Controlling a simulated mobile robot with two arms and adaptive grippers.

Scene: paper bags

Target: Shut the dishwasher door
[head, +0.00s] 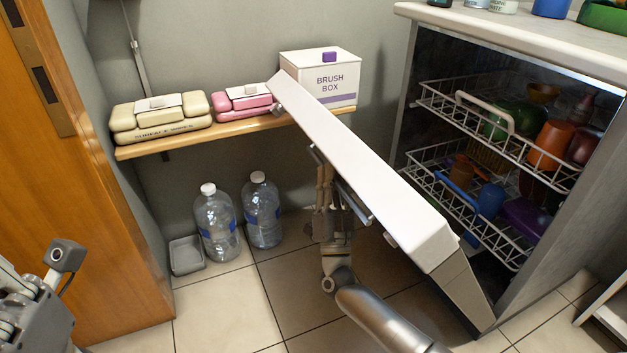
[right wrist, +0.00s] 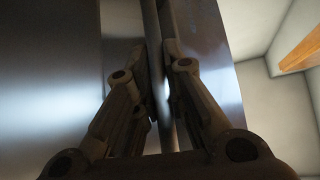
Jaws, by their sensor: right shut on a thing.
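The dishwasher (head: 410,80) stands at the right of the head view, its racks in the open. Its door (head: 365,165) is open, a thick slab with a white edge slanting across the middle. A bar handle (head: 355,204) runs along the door's left side. My right gripper (head: 326,180) is at that handle. In the right wrist view its fingers (right wrist: 156,60) are on either side of the bar (right wrist: 152,25), shut on it, in front of the shiny door panel (right wrist: 50,60). Part of my left gripper (head: 66,256) shows at the lower left, away from the door; its jaws are unclear.
Racks (head: 480,110) hold several coloured cups and bowls. A wooden shelf (head: 240,130) carries packs and a brush box (head: 325,78), close to the door's far end. Two water bottles (head: 215,225) and a grey tray (head: 186,255) stand on the floor. Tiles at lower left are clear.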

